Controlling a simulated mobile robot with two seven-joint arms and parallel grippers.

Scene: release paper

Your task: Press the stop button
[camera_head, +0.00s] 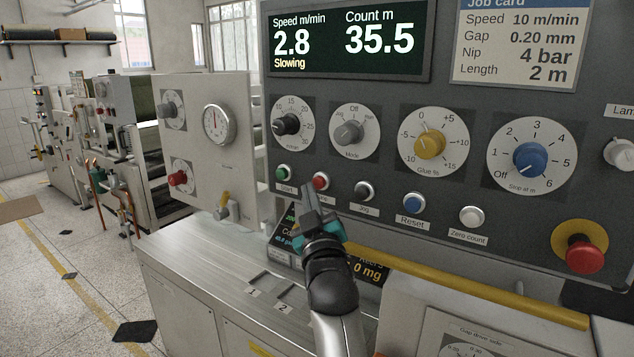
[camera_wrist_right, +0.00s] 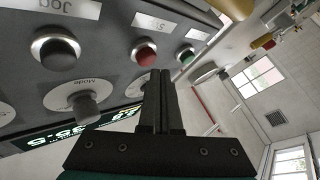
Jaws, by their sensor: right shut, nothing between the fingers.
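The red stop button (camera_head: 320,181) sits on the dark grey control panel, between the green start button (camera_head: 283,172) and the dark jog button (camera_head: 364,191). It also shows in the right wrist view (camera_wrist_right: 146,53), just beyond my fingertips. My right gripper (camera_head: 308,188) is shut and empty, its fingers pointing up at the panel just below and left of the red button. I cannot tell whether the fingertips touch the button. The display (camera_head: 347,44) reads speed 2.8, "Slowing" and count 35.5. My left gripper is not in view.
A row of dials, with a yellow knob (camera_head: 429,144) and a blue knob (camera_head: 530,158), is above the buttons. The blue reset button (camera_head: 413,203) and a red mushroom button (camera_head: 584,255) are to the right. A yellow bar (camera_head: 470,286) runs below the panel.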

